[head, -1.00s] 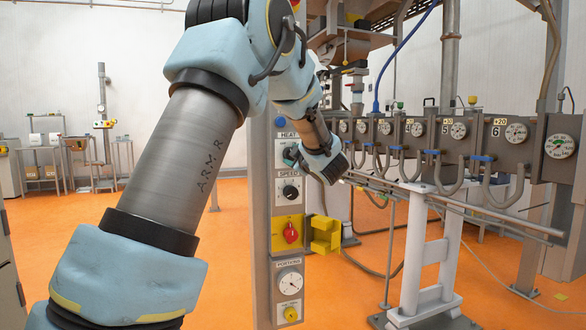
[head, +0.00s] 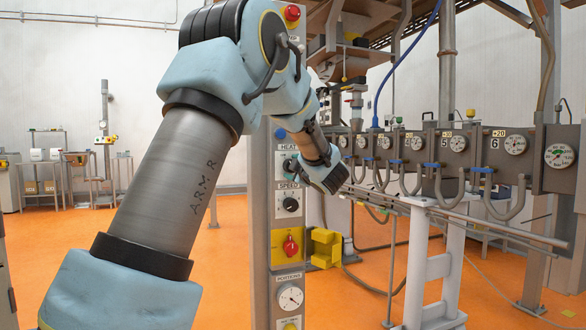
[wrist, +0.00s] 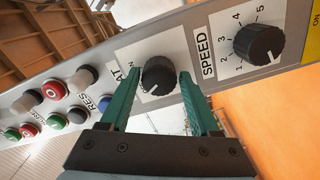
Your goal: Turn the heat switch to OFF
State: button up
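The heat switch (wrist: 158,76) is a black round knob with a white pointer line on a white plate, its label partly hidden. In the wrist view the pointer aims down and left. My gripper (wrist: 160,88) is open, with one teal finger on each side of the knob. The gaps look narrow, and I cannot tell whether either finger touches it. In the head view my gripper (head: 291,164) is at the HEAT plate (head: 285,148) on the grey column, and it hides the knob.
The black SPEED knob (wrist: 259,43) is close beside the right finger. Several coloured push buttons (wrist: 55,90) lie to the left on the same panel. A row of gauges stands right.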

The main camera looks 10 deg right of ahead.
jog(key=shift+o, duration=1.2)
jog(key=s+d, duration=0.1)
jog(key=s, duration=0.9)
jog(key=shift+s+d+b, duration=0.2)
jog(key=shift+s+b, duration=0.1)
jog(key=shift+s, duration=0.1)
